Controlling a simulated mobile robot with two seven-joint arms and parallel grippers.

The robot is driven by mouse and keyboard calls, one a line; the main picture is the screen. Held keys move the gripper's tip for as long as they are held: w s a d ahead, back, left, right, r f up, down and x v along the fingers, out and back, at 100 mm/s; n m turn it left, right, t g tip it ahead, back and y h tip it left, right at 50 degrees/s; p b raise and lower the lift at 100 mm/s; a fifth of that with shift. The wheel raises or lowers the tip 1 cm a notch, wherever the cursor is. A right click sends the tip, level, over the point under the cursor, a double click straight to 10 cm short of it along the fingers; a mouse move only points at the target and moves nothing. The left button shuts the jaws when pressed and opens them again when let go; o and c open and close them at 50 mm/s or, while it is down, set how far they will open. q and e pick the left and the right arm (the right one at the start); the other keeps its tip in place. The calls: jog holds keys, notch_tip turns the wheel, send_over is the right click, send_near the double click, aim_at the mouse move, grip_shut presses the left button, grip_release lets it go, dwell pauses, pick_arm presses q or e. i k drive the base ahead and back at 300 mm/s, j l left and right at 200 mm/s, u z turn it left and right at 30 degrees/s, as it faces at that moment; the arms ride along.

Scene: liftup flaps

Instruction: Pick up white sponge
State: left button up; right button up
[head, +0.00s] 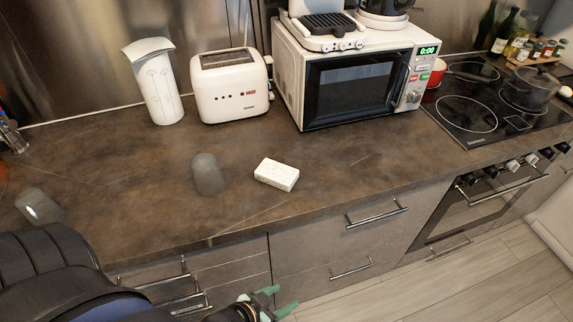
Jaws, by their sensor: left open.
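The white sponge (276,174) lies flat on the brown countertop (330,180), near the middle of the head view. It is a small white block with faint spots on top. My left gripper (278,302) shows at the bottom edge, with green fingertips spread apart and nothing seen between them. It is in front of the drawer fronts, well below the sponge in the picture and apart from it. My right gripper is not in view.
A dark grey cup (208,174) stands just left of the sponge. Another grey object (38,206) is at the far left. Drawer handles (377,214) stick out below the counter edge.

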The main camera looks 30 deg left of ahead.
aim_at(281, 177)
jog(key=i+l, duration=0.15)
jog(key=l, duration=0.25)
jog(key=i+l, duration=0.15)
jog(key=l, duration=0.25)
jog(key=i+l+u, duration=0.1)
jog(key=u, duration=1.25)
jog(key=k+l, duration=0.05)
